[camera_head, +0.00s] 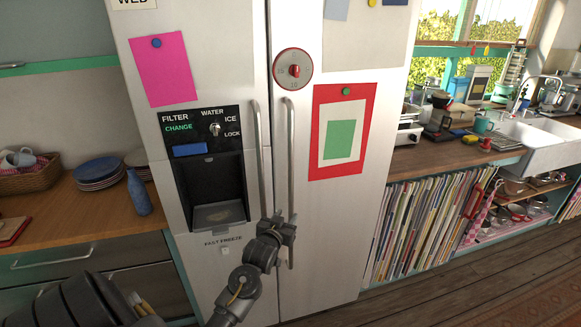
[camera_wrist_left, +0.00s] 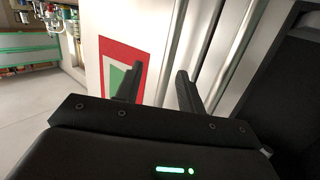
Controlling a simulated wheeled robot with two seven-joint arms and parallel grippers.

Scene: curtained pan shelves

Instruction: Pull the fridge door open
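The white double-door fridge (camera_head: 330,215) stands in the middle of the head view, both doors shut. Its left handle (camera_head: 257,150) and right handle (camera_head: 290,150) are vertical metal bars side by side at the centre seam. My left gripper (camera_head: 287,232) is at the lower part of the right handle. In the left wrist view the gripper's two black fingers (camera_wrist_left: 158,85) are spread apart, and the right handle (camera_wrist_left: 172,48) runs up between them, with a gap visible. The other handle (camera_wrist_left: 228,60) is outside the fingers. My right gripper is in neither view.
A wooden counter (camera_head: 85,210) with plates (camera_head: 99,172) and a blue bottle (camera_head: 139,193) adjoins the fridge on the left. A low unit of upright boards (camera_head: 430,220) and a sink (camera_head: 535,150) lie on the right. The floor (camera_head: 440,290) in front there is bare.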

